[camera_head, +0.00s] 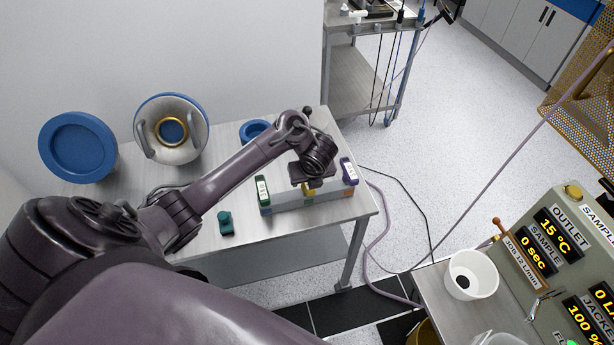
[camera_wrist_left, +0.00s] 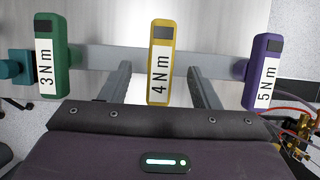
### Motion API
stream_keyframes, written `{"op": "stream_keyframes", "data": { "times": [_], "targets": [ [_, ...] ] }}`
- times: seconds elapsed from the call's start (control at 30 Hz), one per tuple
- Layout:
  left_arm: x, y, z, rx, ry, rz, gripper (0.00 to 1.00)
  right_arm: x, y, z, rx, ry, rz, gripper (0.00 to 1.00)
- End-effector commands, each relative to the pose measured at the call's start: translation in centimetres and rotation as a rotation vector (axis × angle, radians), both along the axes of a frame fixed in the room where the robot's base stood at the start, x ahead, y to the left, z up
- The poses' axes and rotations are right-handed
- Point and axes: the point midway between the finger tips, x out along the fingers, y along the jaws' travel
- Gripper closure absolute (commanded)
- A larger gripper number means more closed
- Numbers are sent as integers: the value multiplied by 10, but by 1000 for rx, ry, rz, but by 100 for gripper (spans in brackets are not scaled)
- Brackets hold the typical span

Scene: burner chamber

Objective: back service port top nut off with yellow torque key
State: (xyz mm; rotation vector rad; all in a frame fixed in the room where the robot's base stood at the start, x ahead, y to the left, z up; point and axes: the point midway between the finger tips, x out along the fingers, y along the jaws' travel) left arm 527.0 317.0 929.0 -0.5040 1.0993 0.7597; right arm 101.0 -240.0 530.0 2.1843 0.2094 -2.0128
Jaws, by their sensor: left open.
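The yellow torque key (camera_wrist_left: 159,62), labelled 4 Nm, stands between the green 3 Nm key (camera_wrist_left: 46,56) and the purple 5 Nm key (camera_wrist_left: 262,72) in the left wrist view. My left gripper (camera_wrist_left: 158,72) is open, with one finger on each side of the yellow key and gaps on both sides. In the head view my left gripper (camera_head: 312,188) hangs over the middle of the key rack (camera_head: 300,201) and hides the yellow key. I cannot make out the back service port or its top nut. My right gripper is not in view.
A blue round flange (camera_head: 78,147) and a steel chamber piece (camera_head: 172,135) stand at the back of the table. A teal block (camera_head: 225,222) lies left of the rack. A control panel (camera_head: 560,250) and white bowl (camera_head: 471,274) are at right. Hoses cross the floor.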

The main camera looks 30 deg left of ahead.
Motion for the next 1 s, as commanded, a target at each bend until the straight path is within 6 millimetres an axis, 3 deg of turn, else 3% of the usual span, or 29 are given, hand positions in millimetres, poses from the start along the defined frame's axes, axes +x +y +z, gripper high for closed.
{"op": "stream_keyframes", "data": {
  "times": [0.03,0.2,0.5,0.9,1.0],
  "targets": [
    [2,3,-11,2,2,2,44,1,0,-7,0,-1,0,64],
    [8,10,-29,0,1,0,44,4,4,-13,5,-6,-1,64],
    [10,11,-32,-2,-1,1,44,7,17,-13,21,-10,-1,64],
    [9,10,-32,-2,-1,1,96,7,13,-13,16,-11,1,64],
    [10,10,-32,-2,-2,1,99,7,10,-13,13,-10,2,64]
  ]
}}
